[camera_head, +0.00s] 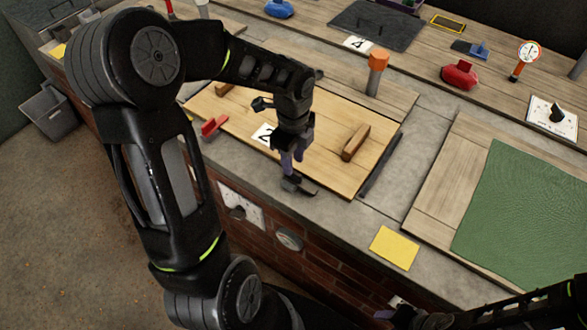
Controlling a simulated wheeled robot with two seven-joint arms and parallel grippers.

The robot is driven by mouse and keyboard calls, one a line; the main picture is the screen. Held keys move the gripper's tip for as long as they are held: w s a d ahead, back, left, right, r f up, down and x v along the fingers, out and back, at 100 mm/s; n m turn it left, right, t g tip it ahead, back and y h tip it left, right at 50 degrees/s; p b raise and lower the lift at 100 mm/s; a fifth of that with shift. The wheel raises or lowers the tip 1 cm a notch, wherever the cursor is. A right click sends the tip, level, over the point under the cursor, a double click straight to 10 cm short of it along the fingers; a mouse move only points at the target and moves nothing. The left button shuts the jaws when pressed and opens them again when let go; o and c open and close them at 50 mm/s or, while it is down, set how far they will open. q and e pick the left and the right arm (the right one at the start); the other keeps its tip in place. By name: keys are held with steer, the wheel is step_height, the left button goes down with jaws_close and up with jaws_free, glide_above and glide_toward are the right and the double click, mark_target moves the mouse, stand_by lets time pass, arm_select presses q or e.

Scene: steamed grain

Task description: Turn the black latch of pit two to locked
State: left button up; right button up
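Pit two has a wooden lid (325,165) with a white card marked 2 (264,135). My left gripper (290,168) points down at the lid's front edge. A small black piece (303,188), which looks like the latch, lies at its fingertips on the stone rim. The fingers partly hide it, so I cannot tell whether they grip it or which way it is turned. My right gripper (392,308) is low at the bottom edge, apart from the pit; its fingers are too small and dark to read.
A red latch-like piece (214,127) sits at the lid's left corner. A wooden handle (355,142) stands up from the lid. An orange-topped post (376,72) stands behind. A yellow card (394,248) and a green cloth (530,215) lie to the right.

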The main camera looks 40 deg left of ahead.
mark_target(301, 180)
arm_select(q)
step_height(301, 180, down, 4)
steer(key=shift+f, duration=0.15)
steer(key=shift+c, duration=0.4)
jaws_close()
stand_by(1.1)
